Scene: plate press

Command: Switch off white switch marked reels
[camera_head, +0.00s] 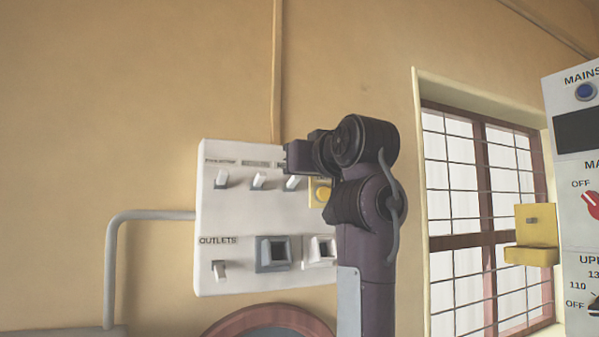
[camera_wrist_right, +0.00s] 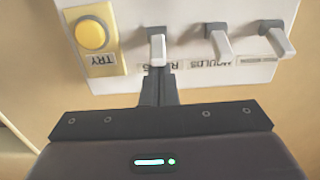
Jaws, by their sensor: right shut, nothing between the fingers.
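The white panel (camera_head: 250,218) is on the wall. Its top row has three white levers, all tilted up in the head view. The rightmost is the reels switch (camera_head: 292,183), beside a yellow TRY button plate. In the right wrist view, which sees the panel upside down, the reels switch (camera_wrist_right: 157,48) is left of the moulds switch (camera_wrist_right: 219,43). My right gripper (camera_wrist_right: 157,82) is shut and empty, its fingertips at the tip of the reels lever and covering part of its label. I cannot tell if they touch. My left gripper is out of view.
The yellow TRY button (camera_wrist_right: 92,33) is close beside the reels switch. Below are an OUTLETS switch (camera_head: 219,270) and two sockets, the grey one (camera_head: 273,253) on the left. A barred window (camera_head: 480,210) and a control cabinet (camera_head: 575,240) stand at the right.

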